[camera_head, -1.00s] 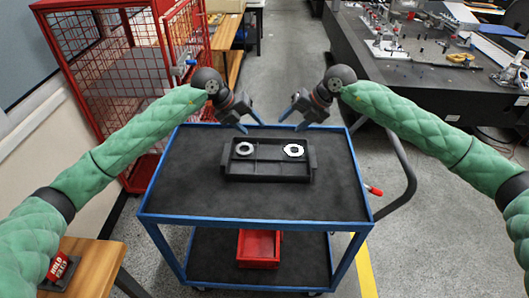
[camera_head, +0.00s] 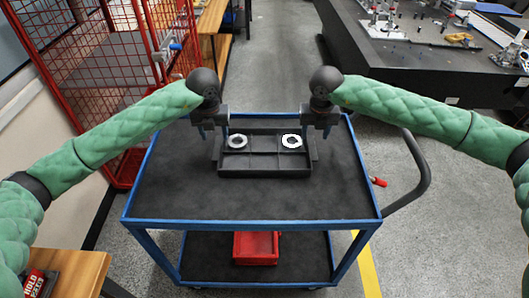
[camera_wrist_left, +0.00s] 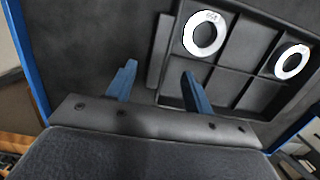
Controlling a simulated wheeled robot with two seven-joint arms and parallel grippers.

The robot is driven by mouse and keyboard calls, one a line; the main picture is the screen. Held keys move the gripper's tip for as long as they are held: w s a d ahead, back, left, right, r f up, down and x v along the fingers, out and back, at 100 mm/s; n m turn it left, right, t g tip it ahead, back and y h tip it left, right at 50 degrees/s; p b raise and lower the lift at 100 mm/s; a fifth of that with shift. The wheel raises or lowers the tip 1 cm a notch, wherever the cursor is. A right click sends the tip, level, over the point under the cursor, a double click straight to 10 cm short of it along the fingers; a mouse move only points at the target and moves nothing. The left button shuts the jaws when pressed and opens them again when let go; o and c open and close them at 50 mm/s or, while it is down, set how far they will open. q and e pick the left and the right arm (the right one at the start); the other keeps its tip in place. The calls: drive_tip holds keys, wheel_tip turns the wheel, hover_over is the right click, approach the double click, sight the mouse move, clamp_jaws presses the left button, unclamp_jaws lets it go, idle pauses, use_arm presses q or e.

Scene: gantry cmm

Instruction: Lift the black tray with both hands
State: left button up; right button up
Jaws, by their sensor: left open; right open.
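The black tray (camera_head: 265,170) lies flat on the dark top of the blue cart. It has compartments, and two pale rings sit in it, a left ring (camera_head: 238,141) and a right ring (camera_head: 291,141). My left gripper (camera_head: 213,138) is open at the tray's left end, pointing down. In the left wrist view its blue fingers (camera_wrist_left: 158,85) stand apart, with the tray's left handle strip (camera_wrist_left: 159,50) between and beyond them; contact cannot be told. My right gripper (camera_head: 318,135) is open at the tray's right end, its fingertips partly hidden.
The blue cart (camera_head: 250,222) has free black surface in front of the tray. A red bin (camera_head: 256,248) sits on its lower shelf. A red mesh cage (camera_head: 100,80) stands at the left, and a dark machine table (camera_head: 400,65) is at the back right.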

sight(218, 147)
use_arm(q)
drive_tip(key=shift+w+f, duration=0.2)
drive_tip(key=shift+f, duration=1.35)
drive_tip(key=shift+w+f, duration=0.15)
drive_tip(key=shift+f, duration=1.4)
use_arm(e)
drive_tip(key=shift+w+f, duration=0.2)
drive_tip(key=shift+f, duration=1.35)
drive_tip(key=shift+w+f, duration=0.15)
drive_tip(key=shift+f, duration=1.35)
use_arm(q)
clamp_jaws()
use_arm(e)
clamp_jaws()
use_arm(q)
drive_tip(key=shift+r, duration=0.1)
